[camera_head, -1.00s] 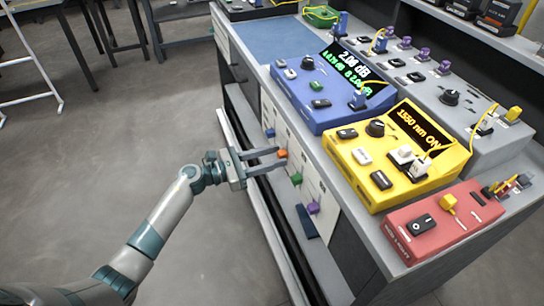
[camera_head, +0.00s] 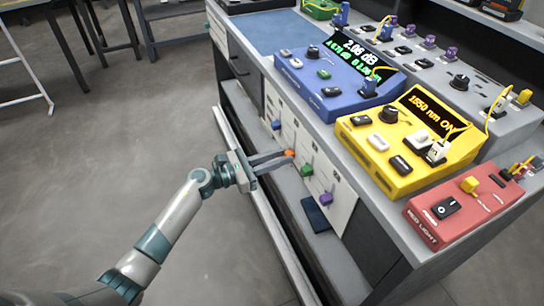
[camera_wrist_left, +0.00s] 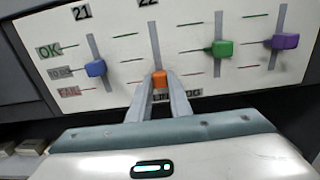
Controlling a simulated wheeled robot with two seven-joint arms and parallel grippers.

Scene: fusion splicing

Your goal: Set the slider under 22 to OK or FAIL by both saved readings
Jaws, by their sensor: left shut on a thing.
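The orange slider (camera_wrist_left: 160,79) under 22 sits low in its slot, near the lowest tick, level with the FAIL label (camera_wrist_left: 69,91). My left gripper (camera_wrist_left: 159,84) is shut on its knob. In the head view, the left gripper (camera_head: 282,159) reaches the orange knob (camera_head: 289,153) on the white panel (camera_head: 345,200) from the left. The blue meter (camera_head: 310,78) shows about 2.08 dB in large digits; below, green A and B readings are small, with B near 2.0 dB. My right gripper is not in view.
The blue slider (camera_wrist_left: 95,68) under 21 stands at the middle tick. Green (camera_wrist_left: 222,48) and purple (camera_wrist_left: 286,41) sliders flank the orange one on the right. A yellow unit (camera_head: 375,160) reads 1550 nm ON; a red unit (camera_head: 445,225) stands nearby. Open floor lies left.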

